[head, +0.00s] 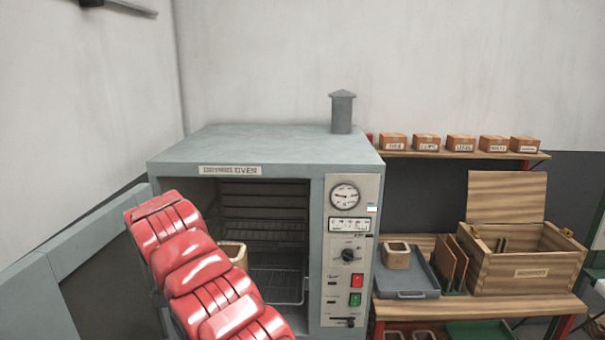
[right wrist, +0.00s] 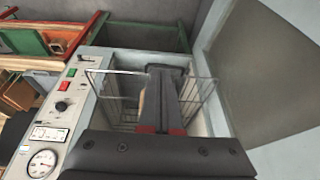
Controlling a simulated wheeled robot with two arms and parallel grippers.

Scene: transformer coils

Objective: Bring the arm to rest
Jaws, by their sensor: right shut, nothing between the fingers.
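My red arm crosses the head view from the bottom edge up and left, in front of the drying oven (head: 265,150). No gripper shows in the head view. In the right wrist view my right gripper (right wrist: 167,72) is shut and empty, its dark fingers pointing at the oven's wire rack (right wrist: 206,88). A tan square coil (head: 233,249) is inside the oven, partly hidden by the arm. In the right wrist view a tan sliver shows beside the fingers. My left gripper is out of view.
The oven's door (head: 95,250) stands open at the left. The control panel (head: 347,250) is right of the opening. On the right bench are a grey tray (head: 412,286) with another tan coil (head: 397,255) and an open wooden box (head: 525,262). Several small boxes line the shelf (head: 450,155).

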